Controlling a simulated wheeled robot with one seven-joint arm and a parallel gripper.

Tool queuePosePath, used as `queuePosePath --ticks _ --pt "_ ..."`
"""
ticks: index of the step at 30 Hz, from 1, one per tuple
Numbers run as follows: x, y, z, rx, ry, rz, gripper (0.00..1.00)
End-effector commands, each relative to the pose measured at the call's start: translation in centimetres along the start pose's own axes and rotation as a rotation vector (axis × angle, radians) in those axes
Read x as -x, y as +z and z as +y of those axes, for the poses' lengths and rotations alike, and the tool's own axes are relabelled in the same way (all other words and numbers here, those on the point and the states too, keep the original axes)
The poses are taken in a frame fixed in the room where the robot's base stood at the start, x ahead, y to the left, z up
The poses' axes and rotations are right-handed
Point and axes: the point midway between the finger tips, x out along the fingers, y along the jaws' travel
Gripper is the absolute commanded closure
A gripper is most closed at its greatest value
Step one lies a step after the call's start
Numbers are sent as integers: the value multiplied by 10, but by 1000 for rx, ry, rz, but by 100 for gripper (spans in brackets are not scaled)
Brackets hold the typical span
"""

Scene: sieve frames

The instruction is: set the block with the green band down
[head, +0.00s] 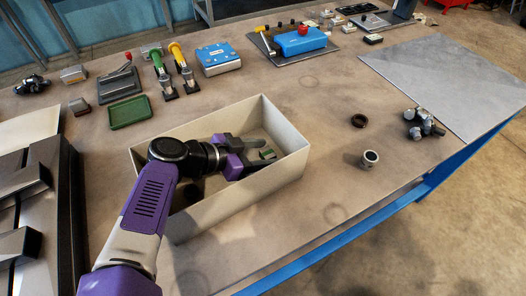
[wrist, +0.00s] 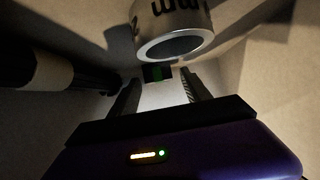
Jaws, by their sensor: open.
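The block with the green band (head: 267,154) is inside a cream open box (head: 222,212) on the workbench, near the box's right end. In the wrist view the block (wrist: 157,74) is small and dark with a green stripe, at or just beyond my fingertips. My gripper (head: 261,149) reaches down into the box and is open, its fingers on either side of the block. In the wrist view my gripper (wrist: 160,82) shows a gap between the fingers. I cannot tell whether a finger touches the block. Its underside is hidden.
The box walls rise close around my gripper. In the wrist view a silver cylinder (wrist: 172,28) with dark markings looms above the fingers. A green tray (head: 130,112) lies behind the box. A metal ring (head: 370,158) and dark ring (head: 359,121) lie right, with bare bench between.

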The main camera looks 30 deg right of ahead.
Motion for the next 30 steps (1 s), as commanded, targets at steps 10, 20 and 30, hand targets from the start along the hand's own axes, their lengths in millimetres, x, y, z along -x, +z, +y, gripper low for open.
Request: queuePosePath --ticks 10,20,30 --pt "35 1 -1 0 -3 -4 44" --pt "74 -1 0 0 -1 -2 44" --pt "76 -2 0 0 0 0 44"
